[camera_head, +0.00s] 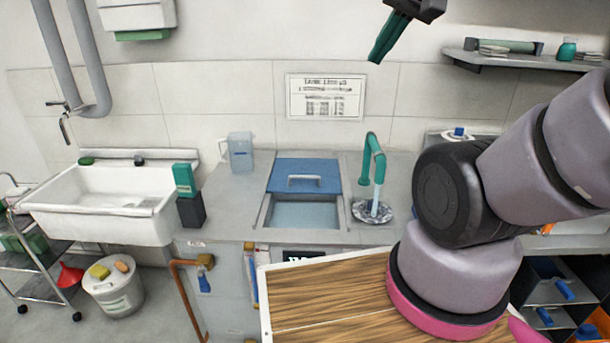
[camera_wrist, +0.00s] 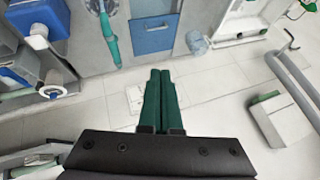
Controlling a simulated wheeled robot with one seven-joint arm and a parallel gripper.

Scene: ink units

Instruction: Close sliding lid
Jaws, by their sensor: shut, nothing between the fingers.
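The blue sliding lid (camera_head: 305,173) with a silver bar handle (camera_head: 304,180) covers the back part of a basin (camera_head: 303,212) set in the grey counter. The front part of the basin is uncovered and shows pale blue water or bottom. The lid also shows in the wrist view (camera_wrist: 152,36), upside down and far off. My gripper (camera_head: 376,56) is high at the top of the head view, well above and behind the lid, with dark green fingers. In the wrist view its fingers (camera_wrist: 161,84) are together and empty, touching nothing.
A green tap (camera_head: 376,158) stands right of the basin, running over a round drain plate. A clear jug (camera_head: 241,150) stands to the left. A white sink (camera_head: 115,201) is farther left. A wooden board (camera_head: 325,298) lies in front. A wall shelf (camera_head: 520,60) is at upper right.

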